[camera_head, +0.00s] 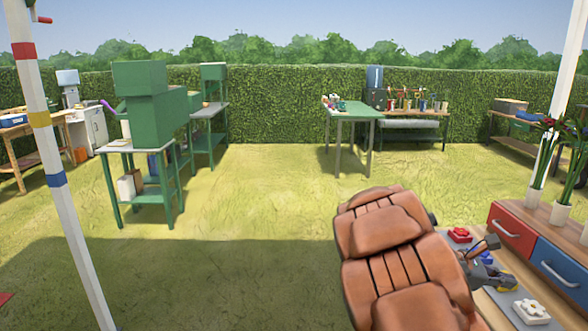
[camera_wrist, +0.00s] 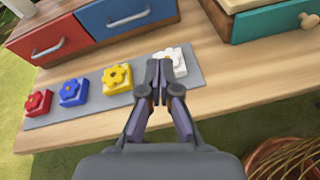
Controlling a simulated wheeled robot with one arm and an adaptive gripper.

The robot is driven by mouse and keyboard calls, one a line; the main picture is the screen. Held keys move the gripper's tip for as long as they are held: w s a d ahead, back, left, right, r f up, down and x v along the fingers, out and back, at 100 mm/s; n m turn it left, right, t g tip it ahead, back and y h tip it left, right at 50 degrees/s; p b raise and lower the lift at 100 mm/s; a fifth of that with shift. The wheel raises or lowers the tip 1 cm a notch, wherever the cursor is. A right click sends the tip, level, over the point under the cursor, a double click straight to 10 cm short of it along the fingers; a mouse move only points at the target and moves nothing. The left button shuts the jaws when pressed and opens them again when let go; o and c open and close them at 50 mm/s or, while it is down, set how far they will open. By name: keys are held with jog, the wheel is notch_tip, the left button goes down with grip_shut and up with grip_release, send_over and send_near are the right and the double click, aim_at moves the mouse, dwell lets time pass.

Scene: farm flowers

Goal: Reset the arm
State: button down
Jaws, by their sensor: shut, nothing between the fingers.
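My gripper (camera_wrist: 160,80) is shut and empty in the wrist view, its fingertips together over a grey mat (camera_wrist: 198,78) on the wooden bench. The fingertips overlap the near edge of a white flower block (camera_wrist: 172,58) in the picture; I cannot tell whether they touch it. My brown arm covers the lower middle of the head view. The gripper (camera_head: 488,268) shows there at the lower right, partly hidden by the arm.
On the mat lie a yellow flower block (camera_wrist: 118,79), a blue one (camera_wrist: 74,92) and a red one (camera_wrist: 38,102). Behind stand a red drawer (camera_wrist: 48,42) and a blue drawer (camera_wrist: 112,14). A teal drawer (camera_wrist: 262,22) is at right. Open grass (camera_head: 270,190) lies left.

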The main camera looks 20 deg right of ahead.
jog(key=s+a+f+m+t+y, duration=0.15)
jog(key=s+a+m+y, duration=0.3)
jog(key=a, duration=0.95)
jog(key=s+a+f+m+y, duration=0.35)
jog(key=s+a, duration=0.25)
jog(key=a, duration=0.8)
jog(key=s+a+f+m+t+y, duration=0.1)
jog(key=s+a+f+m+y, duration=0.3)
jog(key=a, duration=0.9)
notch_tip(320, 180, up, 17)
jog(key=a+y+p, duration=0.1)
jog(key=p, duration=1.2)
jog(key=shift+s+a+f+n+t+y+p, duration=0.15)
jog(key=shift+s+a+n+t+y+p, duration=0.15)
jog(key=shift+t+p, duration=0.1)
jog(key=shift+d, duration=0.15)
